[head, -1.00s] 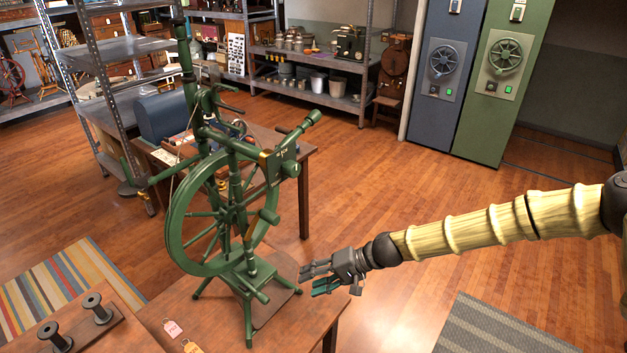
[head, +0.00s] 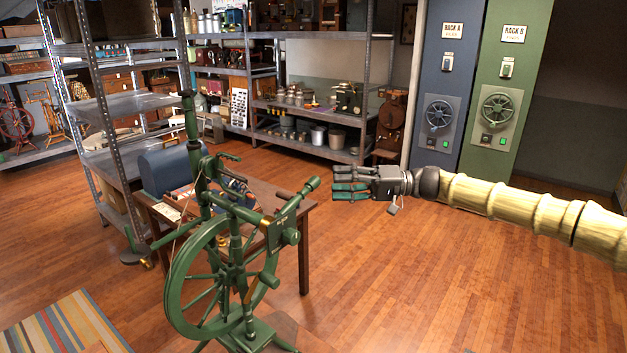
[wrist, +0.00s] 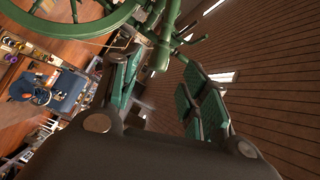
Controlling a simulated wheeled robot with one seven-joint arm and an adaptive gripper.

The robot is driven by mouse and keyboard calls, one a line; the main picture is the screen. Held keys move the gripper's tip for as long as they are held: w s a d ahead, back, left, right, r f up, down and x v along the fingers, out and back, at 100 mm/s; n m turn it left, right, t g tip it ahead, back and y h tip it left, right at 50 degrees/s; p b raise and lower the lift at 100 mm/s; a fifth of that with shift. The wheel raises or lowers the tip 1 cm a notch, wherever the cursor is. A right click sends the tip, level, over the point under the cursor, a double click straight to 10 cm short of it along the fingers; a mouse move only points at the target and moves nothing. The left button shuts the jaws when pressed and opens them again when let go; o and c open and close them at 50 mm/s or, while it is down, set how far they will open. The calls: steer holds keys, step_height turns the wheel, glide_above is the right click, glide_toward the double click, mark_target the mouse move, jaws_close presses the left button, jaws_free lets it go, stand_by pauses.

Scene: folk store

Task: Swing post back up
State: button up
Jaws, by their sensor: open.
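A green spinning wheel (head: 225,270) stands upright in the lower left of the head view, its foot cut off by the lower edge. A tall upright post (head: 190,135) rises from its left side. A shorter green post (head: 300,198) leans up and right, with a knobbed end. My gripper (head: 350,185) is open and empty, its fingers pointing left, just right of that knob in the picture. In the wrist view, a green post end (wrist: 160,52) shows between the spread fingers of my gripper (wrist: 165,85). I cannot tell whether they touch.
A wooden table (head: 303,225) with a blue rounded box (head: 172,168) stands behind the wheel. A metal shelf (head: 105,105) is at the left. Two rack cabinets (head: 490,75) stand at the back right. The floor (head: 430,270) below my arm is clear.

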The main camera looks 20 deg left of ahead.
mark_target(313, 184)
steer(key=p+x, duration=0.3)
steer(key=x, duration=0.4)
steer(key=shift+a+f, duration=0.1)
steer(key=shift+a, duration=0.15)
steer(key=shift+c, duration=0.2)
jaws_close()
